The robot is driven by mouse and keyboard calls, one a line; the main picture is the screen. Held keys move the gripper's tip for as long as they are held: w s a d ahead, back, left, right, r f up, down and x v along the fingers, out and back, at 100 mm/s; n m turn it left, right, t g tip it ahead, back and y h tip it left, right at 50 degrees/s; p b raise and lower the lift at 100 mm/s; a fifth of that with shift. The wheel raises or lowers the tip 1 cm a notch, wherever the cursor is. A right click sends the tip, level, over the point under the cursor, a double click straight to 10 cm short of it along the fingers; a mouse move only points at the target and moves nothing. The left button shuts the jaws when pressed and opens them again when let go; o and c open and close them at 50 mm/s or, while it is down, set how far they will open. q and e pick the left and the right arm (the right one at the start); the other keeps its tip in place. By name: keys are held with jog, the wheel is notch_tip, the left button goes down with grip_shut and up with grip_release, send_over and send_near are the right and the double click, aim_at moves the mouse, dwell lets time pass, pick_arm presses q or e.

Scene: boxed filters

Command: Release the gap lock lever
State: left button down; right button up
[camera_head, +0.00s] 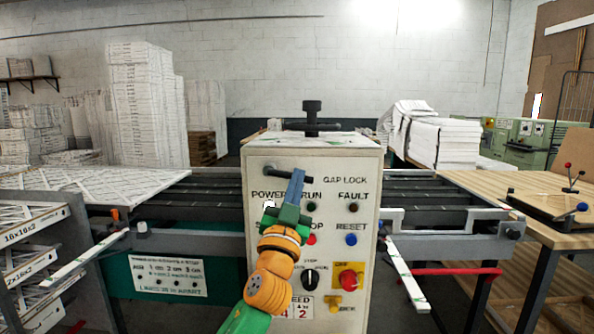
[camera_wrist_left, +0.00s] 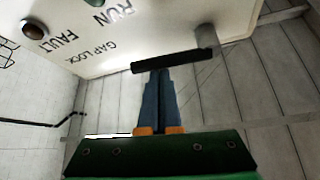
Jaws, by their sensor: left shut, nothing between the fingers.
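The gap lock lever (camera_head: 277,172) is a dark bar on the front of the white control box, left of the GAP LOCK label. In the left wrist view, it is a black bar (camera_wrist_left: 176,60) on a grey round post (camera_wrist_left: 205,38). My left gripper (camera_head: 298,174) is in front of the box at the lever's right part, hiding some of the panel. Its blue fingers (camera_wrist_left: 157,72) are shut and empty, with tips at the bar's edge; I cannot tell whether they touch it. My right gripper is not in view.
The control box (camera_head: 360,285) carries lamps, a blue reset button (camera_head: 350,240) and a red stop button (camera_head: 347,279). A black T-handle (camera_head: 312,125) stands on top. Conveyor rails flank the box. A wooden table (camera_head: 480,185) is at right, and boxed filters (camera_head: 145,105) are stacked at left.

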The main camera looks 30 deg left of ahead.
pick_arm(q)
jog(key=s+a+f+m+g+h+p, duration=0.1)
jog(key=s+a+f+m+h+p, duration=0.1)
jog(key=m+h, duration=0.5)
notch_tip(320, 180, down, 3)
jog(key=a+m+p, duration=0.1)
jog(key=a+m, duration=0.1)
jog(key=m, duration=0.2)
jog(key=shift+s+h+p, duration=0.25)
jog(key=shift+h+p, duration=0.05)
jog(key=shift+p, duration=0.1)
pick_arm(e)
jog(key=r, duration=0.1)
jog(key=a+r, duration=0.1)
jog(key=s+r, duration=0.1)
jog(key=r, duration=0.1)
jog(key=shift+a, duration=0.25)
pick_arm(q)
jog(key=shift+s+a, duration=0.2)
jog(key=shift+a, duration=0.15)
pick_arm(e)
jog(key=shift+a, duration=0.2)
